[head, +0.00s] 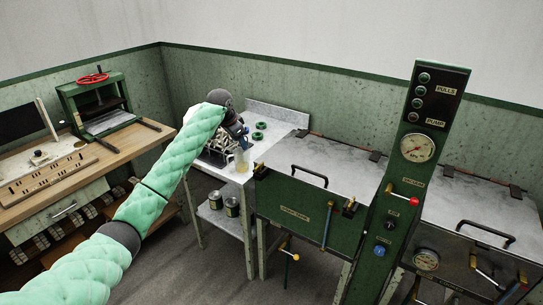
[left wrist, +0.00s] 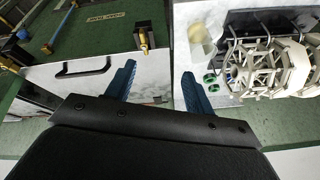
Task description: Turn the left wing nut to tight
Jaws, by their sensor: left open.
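The left wing nut (head: 262,169) is a small brass piece at the front left corner of the green tank (head: 305,213), beside a dark clamp. It also shows in the left wrist view (left wrist: 143,37), standing on a black block; how tight it is I cannot tell. A second brass fastener (head: 350,206) sits at the tank's front right corner. My left gripper (head: 240,131) is over the white side table, up and left of the left wing nut. Its blue fingers (left wrist: 157,84) are apart and empty, short of the nut. My right gripper is out of view.
The grey lid carries a black handle (head: 309,175). The side table (head: 275,113) holds green rings (head: 261,125), a pale reel (left wrist: 268,68) and a yellowish container (head: 242,160). A green gauge column (head: 402,185) stands right of the tank; a wooden bench (head: 140,143) is left.

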